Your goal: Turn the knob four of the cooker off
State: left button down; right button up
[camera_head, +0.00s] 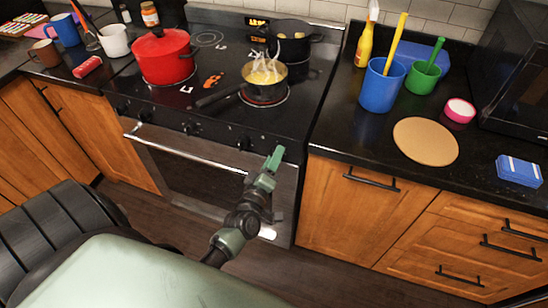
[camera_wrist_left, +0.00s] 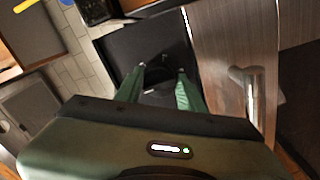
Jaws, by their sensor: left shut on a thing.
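The cooker (camera_head: 215,120) has a black glass top and a row of dark knobs along its front edge, such as one knob (camera_head: 243,143) left of my gripper. My left gripper (camera_head: 276,154) is at the right end of this row, with green fingers. In the left wrist view its fingers (camera_wrist_left: 158,80) stand on either side of a dark round knob (camera_wrist_left: 160,97) and are shut on it. In the head view the gripper hides this knob. I cannot read any knob's number or setting. My right gripper is in neither view.
A steaming pan (camera_head: 265,80) sits on a glowing front-right ring. A red pot (camera_head: 163,55) and a black pan (camera_head: 290,38) are also on the cooker. The oven handle (camera_head: 190,148) runs below the knobs. Blue cup (camera_head: 382,85) and round board (camera_head: 426,140) are on the right counter.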

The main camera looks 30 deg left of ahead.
pick_arm(q)
jog(key=c, duration=0.9)
grip_release()
jog(key=b+v, duration=0.1)
jog(key=v, duration=0.6)
jog(key=shift+s, duration=0.4)
